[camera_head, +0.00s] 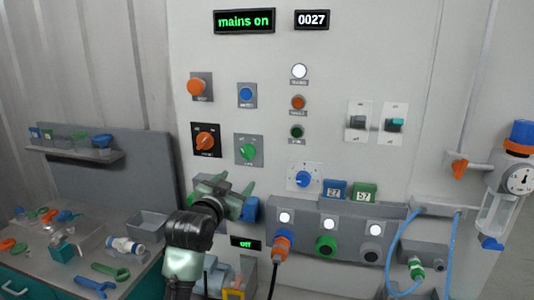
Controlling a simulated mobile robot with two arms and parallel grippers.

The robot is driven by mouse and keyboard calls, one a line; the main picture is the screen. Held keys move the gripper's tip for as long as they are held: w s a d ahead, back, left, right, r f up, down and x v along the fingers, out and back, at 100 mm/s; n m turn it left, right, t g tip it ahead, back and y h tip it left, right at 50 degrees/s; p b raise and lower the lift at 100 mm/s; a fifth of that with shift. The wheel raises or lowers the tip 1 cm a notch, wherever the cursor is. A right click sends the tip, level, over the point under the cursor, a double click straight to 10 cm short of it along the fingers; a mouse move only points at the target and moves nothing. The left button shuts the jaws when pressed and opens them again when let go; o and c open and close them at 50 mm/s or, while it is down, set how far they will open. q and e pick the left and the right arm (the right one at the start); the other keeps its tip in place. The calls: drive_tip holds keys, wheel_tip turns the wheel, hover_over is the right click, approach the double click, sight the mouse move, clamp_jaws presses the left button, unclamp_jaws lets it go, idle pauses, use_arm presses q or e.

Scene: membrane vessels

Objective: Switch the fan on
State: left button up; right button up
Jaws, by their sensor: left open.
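My left gripper (232,194) is open in front of the lower left of the panel, below the green rotary knob (248,151). A blue part (251,209) shows partly behind its fingers; I cannot tell whether they touch it. Below it a small display (246,243) reads "off". No fan can be made out, and the small labels are too blurred to show which control is the fan's. Other controls are an orange-red rotary switch (205,141), a blue dial (302,179) and two rocker switches (358,121) (394,124). My right gripper is not in view.
Displays above read "mains on" (244,21) and "0027" (312,19). A socket box (340,218) with an orange plug (282,245) juts out below. A bench (60,262) with loose tools is at left. A gauge vessel (508,190) and blue hoses are at right.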

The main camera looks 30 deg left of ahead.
use_arm(q)
drive_tip(key=t, duration=0.1)
approach(245, 155)
drive_tip(key=x, duration=0.2)
drive_tip(key=p+x, duration=0.3)
drive_tip(key=x, duration=0.3)
drive_tip(key=shift+w+r, duration=0.1)
drive_tip(key=shift+w, duration=0.55)
drive_tip(key=shift+a, duration=0.1)
clamp_jaws()
